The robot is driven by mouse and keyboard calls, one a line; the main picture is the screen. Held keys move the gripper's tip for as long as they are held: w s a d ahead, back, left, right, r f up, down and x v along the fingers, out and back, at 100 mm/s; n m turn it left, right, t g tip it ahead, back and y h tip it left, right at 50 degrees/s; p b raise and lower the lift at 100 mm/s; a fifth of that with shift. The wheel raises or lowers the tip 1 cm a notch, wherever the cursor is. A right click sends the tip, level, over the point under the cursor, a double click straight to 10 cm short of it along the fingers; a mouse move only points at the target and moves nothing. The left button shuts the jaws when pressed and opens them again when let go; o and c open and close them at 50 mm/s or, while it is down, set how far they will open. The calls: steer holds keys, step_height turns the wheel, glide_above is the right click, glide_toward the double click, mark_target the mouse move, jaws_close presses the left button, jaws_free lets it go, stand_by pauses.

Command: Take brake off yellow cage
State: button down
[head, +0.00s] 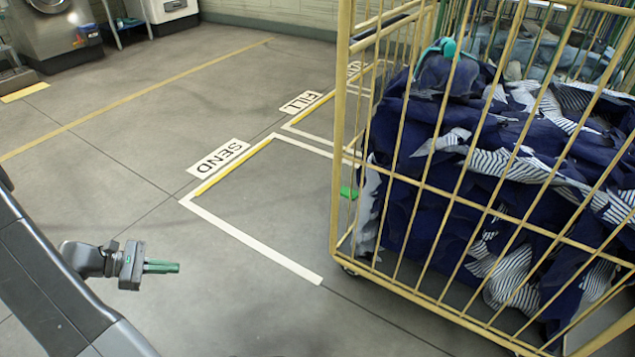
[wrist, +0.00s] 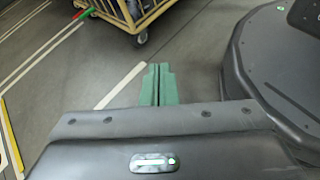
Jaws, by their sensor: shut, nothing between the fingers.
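The yellow cage (head: 340,130) stands at the right in the head view, filled with dark blue and striped cloth. A small green piece (head: 349,192) shows low at its left side. In the wrist view the cage's lower corner (wrist: 158,10) is at the top, with a caster (wrist: 142,38) below. A red-and-green bar (wrist: 84,13) sticks out to its left; I cannot tell whether it is the brake. My gripper (head: 178,267) is at the left, low over the floor and apart from the cage. Its green fingers (wrist: 160,68) are together and empty in the wrist view.
White-lined floor bays marked SEND (head: 219,158) and FILL (head: 302,102) lie left of the cage. Open floor lies between my gripper and the cage. A washing machine (head: 55,28) stands at the far left. A turquoise object (head: 447,47) sits atop the cloth.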

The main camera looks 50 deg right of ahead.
step_height(320, 180, down, 34)
steer(key=w+a+n+t+h+b, duration=0.1)
steer(key=w+n+t+h+b, duration=0.1)
steer(key=n+t+h+b, duration=0.2)
steer(key=n+t+h, duration=0.3)
steer(key=n+h, duration=0.2)
steer(key=n, duration=0.3)
steer(key=shift+w+a+r+t+h, duration=0.25)
steer(key=shift+w+a+t+h, duration=0.05)
steer(key=shift+w+h, duration=0.1)
